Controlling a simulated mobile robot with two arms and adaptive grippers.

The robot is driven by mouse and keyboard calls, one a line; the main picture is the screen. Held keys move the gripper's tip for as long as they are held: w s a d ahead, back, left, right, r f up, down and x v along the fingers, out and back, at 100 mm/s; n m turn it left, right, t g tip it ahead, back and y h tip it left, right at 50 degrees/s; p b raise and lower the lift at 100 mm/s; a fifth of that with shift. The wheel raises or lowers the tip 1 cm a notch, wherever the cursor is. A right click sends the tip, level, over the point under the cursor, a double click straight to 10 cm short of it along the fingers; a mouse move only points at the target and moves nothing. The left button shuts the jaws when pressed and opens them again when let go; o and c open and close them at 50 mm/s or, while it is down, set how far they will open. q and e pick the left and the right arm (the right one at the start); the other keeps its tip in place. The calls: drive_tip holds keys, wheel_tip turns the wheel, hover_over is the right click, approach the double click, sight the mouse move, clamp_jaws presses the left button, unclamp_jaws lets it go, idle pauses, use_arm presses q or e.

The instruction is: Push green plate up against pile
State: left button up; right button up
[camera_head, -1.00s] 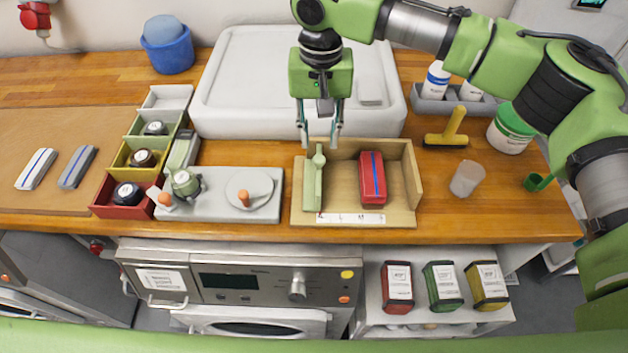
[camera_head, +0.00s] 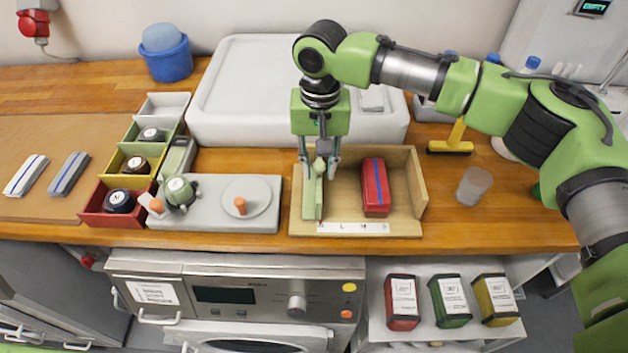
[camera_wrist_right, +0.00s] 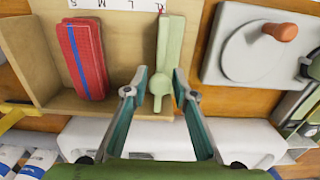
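The pale green plate (camera_head: 312,195) stands on edge in the left part of a shallow wooden tray (camera_head: 407,222), with a round knob at its far end. The pile, red folded cloth with a blue stripe (camera_head: 375,188), lies to its right with bare tray floor between them. My right gripper (camera_head: 321,172) points down with its fingers on either side of the plate's knob end. In the right wrist view the plate (camera_wrist_right: 169,45) shows between the open fingers (camera_wrist_right: 160,82); whether they touch it I cannot tell. The red pile (camera_wrist_right: 83,58) is clear of them. My left gripper is out of view.
A grey board with a round disc and orange knob (camera_head: 240,205) stands left of the tray. Coloured bins (camera_head: 110,218) are farther left. A clear cup (camera_head: 473,187) and yellow-handled brush (camera_head: 450,147) stand right. A white lidded box (camera_head: 230,95) is behind.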

drive_tip(key=shift+c, duration=1.1)
drive_tip(key=shift+d, duration=0.1)
drive_tip(key=shift+d, duration=0.2)
drive_tip(key=shift+d+p, duration=4)
drive_tip(key=shift+d, duration=2.7)
drive_tip(key=o, duration=0.7)
drive_tip(key=shift+c, duration=0.2)
drive_tip(key=shift+a, duration=0.1)
